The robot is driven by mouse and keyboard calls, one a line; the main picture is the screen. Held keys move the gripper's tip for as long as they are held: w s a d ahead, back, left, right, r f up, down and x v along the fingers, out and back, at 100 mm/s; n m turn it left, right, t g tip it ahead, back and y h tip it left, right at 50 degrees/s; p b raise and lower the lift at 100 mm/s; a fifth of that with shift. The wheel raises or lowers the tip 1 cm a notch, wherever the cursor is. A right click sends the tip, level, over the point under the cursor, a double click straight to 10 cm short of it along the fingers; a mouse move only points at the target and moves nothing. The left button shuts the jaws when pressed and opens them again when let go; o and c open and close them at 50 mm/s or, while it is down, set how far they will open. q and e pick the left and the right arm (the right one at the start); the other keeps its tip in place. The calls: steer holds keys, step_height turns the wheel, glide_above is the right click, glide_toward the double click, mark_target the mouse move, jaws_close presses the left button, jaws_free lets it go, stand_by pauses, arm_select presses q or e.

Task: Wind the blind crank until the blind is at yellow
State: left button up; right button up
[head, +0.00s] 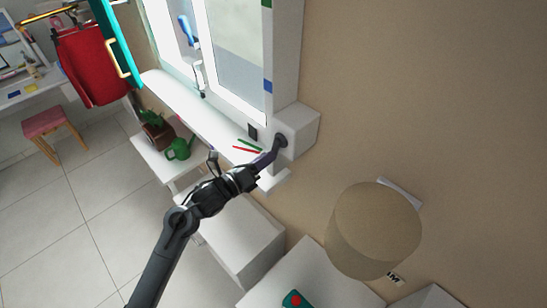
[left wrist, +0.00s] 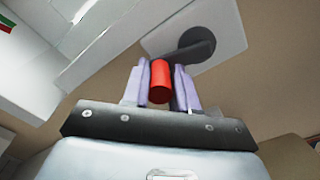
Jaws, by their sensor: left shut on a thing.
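The blind crank (head: 280,141) is a dark round hub and arm on a white box (head: 300,125) beside the window. In the left wrist view the crank's dark arm (left wrist: 197,45) shows against the white plate. Its red handle (left wrist: 160,82) sits between the two pale purple fingers of my left gripper (left wrist: 160,84). In the head view my left gripper (head: 266,160) reaches the crank from the lower left and hides the handle. I cannot make out a yellow mark or the blind's lower edge. My right gripper is out of view.
The white sill (head: 195,115) holds a red and a green stick (head: 247,146). A green watering can (head: 179,149) stands on a low shelf. A tan lampshade (head: 372,232) stands at the lower right. Red clothing (head: 92,65) hangs at the upper left.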

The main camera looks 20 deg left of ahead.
arm_select(q)
steer(key=shift+w+a+r, duration=0.1)
steer(key=shift+a, duration=0.15)
steer(key=shift+w+a+r, duration=0.15)
steer(key=shift+a+r, duration=0.1)
steer(key=shift+a, duration=0.1)
steer(key=shift+w+a+r, duration=0.15)
steer(key=shift+a+r, duration=0.05)
steer(key=shift+a, duration=0.15)
steer(key=shift+w+a+r+p, duration=0.1)
steer(key=shift+a+r+p, duration=0.2)
steer(key=shift+r, duration=0.2)
steer(key=shift+w+a+r, duration=0.1)
steer(key=shift+a+r, duration=0.1)
steer(key=shift+r, duration=0.05)
